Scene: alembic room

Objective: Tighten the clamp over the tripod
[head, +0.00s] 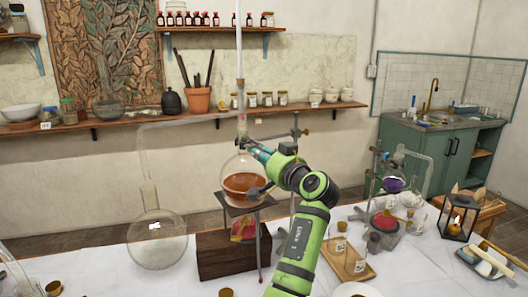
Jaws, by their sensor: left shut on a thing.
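A round flask (243,186) of orange-brown liquid stands over a dark tripod (259,236), with its neck upright. The clamp (241,141) is at the flask's neck, on a rod from a thin stand (295,140) behind. My left gripper (253,149), at the end of the green arm, is at the clamp, just right of the neck. It is shut on the clamp; the arm hides part of the grip and the rod. A reddish burner (243,229) sits beneath the tripod top. My right gripper is out of view.
A clear glass flask (157,240) with a bent tube stands left, close to the dark wooden block (225,256). At right are a tray of small jars (345,260), a purple-liquid flask setup (393,184) and a lantern (457,218).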

